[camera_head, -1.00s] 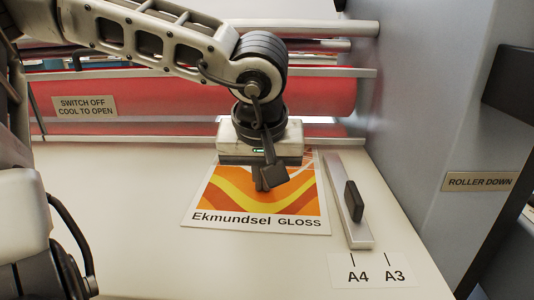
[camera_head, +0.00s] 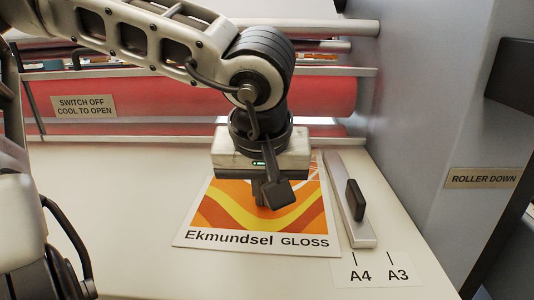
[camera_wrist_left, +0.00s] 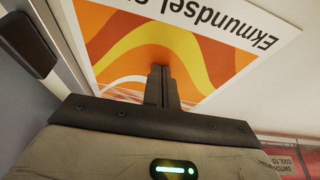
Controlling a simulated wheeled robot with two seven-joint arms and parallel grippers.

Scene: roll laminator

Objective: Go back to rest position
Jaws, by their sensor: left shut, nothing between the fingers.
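My left gripper (camera_head: 272,192) is over the printed sheet (camera_head: 205,238) marked "Ekmundsel GLOSS", which lies on the pale feed table (camera_head: 110,220) in front of the red roller. In the left wrist view the gripper (camera_wrist_left: 162,72) has its two dark fingers together with nothing between them. Their tips overlap the orange and yellow print of the sheet (camera_wrist_left: 215,15). I cannot tell whether the tips touch the paper. The gripper body hides the sheet's far part. My right gripper is not in view.
A metal side guide (camera_head: 361,236) with a black knob (camera_head: 355,199) lies right of the sheet, by the A4 and A3 label (camera_head: 378,273). The red roller (camera_head: 190,97) spans the back. A grey housing (camera_head: 430,110) stands at the right. The table's left front is clear.

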